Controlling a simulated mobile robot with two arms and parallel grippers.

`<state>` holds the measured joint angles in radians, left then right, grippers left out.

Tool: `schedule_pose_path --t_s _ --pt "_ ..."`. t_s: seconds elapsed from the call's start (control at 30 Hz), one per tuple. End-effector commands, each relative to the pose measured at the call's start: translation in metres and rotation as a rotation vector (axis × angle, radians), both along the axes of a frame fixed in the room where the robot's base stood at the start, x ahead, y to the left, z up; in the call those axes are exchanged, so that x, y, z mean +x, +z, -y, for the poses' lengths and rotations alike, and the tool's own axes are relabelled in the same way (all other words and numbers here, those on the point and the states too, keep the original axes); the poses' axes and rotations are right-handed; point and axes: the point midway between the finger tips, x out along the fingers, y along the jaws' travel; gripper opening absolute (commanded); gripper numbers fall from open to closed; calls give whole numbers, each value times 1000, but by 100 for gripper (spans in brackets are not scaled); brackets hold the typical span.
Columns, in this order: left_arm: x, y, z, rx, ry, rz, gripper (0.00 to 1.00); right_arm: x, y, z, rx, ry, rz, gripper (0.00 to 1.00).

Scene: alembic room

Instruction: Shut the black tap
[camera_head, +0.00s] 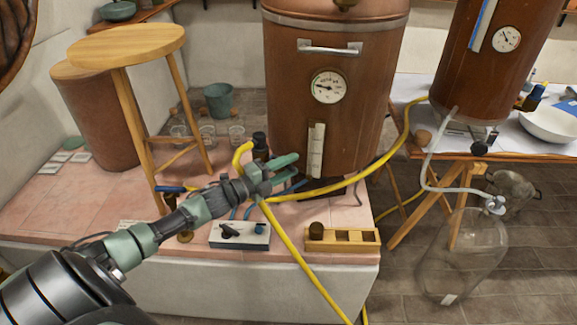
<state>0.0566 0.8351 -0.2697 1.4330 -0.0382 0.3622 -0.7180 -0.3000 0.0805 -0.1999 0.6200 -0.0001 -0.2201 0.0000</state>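A black fitting (260,142), which looks like the black tap, stands low at the front left of the large copper vessel (345,130). A yellow hose end curves beside it. Its handle position is too small to tell, and its lower part is hidden by my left gripper. My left gripper (289,173) is just below and to the right of the fitting in the picture, its two green fingers apart with nothing seen between them. I cannot tell whether it touches the fitting. My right gripper is not in view.
A yellow hose (296,262) runs behind my gripper and down over the pink tiled ledge (70,215). A wooden stool (126,45) stands left. A white box (240,236) and wooden tray (341,247) sit at the ledge's front. A glass carboy (470,255) stands right.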

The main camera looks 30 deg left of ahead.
Motion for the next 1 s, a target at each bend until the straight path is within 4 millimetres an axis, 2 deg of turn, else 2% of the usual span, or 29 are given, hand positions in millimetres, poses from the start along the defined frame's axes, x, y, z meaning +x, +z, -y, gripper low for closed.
schedule_pose_path --t_s 0.13,0.27,0.3,0.47,0.7,1.0 --pt "0 0 0 0 0 0 38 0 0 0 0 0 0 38" --pt "0 0 0 0 0 0 2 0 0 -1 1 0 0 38" --pt "0 0 0 1 1 0 0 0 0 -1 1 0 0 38" --pt "0 1 1 -1 8 1 0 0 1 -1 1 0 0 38" --pt "4 2 2 -4 112 3 0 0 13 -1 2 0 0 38" --pt "5 1 0 2 136 2 0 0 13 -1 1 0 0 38"
